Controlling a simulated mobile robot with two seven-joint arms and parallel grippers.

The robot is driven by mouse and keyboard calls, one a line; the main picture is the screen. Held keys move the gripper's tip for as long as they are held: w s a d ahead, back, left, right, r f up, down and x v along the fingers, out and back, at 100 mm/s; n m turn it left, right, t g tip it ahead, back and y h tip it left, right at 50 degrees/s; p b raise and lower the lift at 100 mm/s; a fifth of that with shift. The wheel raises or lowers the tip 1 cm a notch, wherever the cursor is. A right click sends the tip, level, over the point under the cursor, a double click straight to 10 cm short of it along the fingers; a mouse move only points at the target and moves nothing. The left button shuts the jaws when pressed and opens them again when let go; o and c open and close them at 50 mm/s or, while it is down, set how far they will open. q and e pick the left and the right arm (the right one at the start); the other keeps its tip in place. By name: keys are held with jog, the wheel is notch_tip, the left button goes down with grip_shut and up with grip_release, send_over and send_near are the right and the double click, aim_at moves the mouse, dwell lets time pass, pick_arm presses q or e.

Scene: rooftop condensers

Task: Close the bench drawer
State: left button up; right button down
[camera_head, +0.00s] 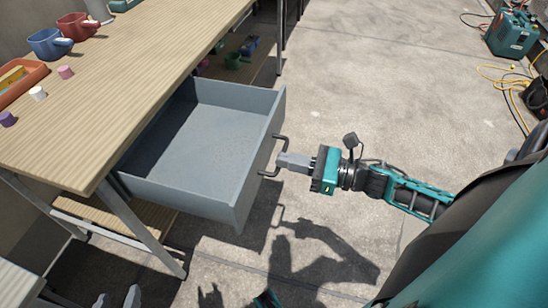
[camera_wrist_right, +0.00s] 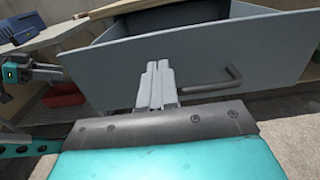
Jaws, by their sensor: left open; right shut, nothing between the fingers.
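The grey-blue bench drawer (camera_head: 205,135) is pulled well out from under the wooden bench top (camera_head: 110,80), and its inside looks empty. Its front panel (camera_wrist_right: 270,52) faces my right gripper. A dark bar handle (camera_head: 278,137) is on that front; it also shows in the right wrist view (camera_wrist_right: 232,80). My right gripper (camera_head: 283,160) is shut and empty, its fingertips pointing at the front within the handle's span. I cannot tell whether they touch.
Blue (camera_head: 50,43) and red (camera_head: 77,26) cups, an orange tray (camera_head: 22,82) and small coloured pieces stand on the bench top. A bench leg (camera_head: 145,235) stands below the drawer. A teal machine (camera_head: 511,33) with yellow cables lies far right. The concrete floor between is clear.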

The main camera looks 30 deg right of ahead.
aim_at(260, 155)
pick_arm(q)
jog(key=shift+f, duration=0.2)
pick_arm(e)
jog(key=shift+x, duration=1.75)
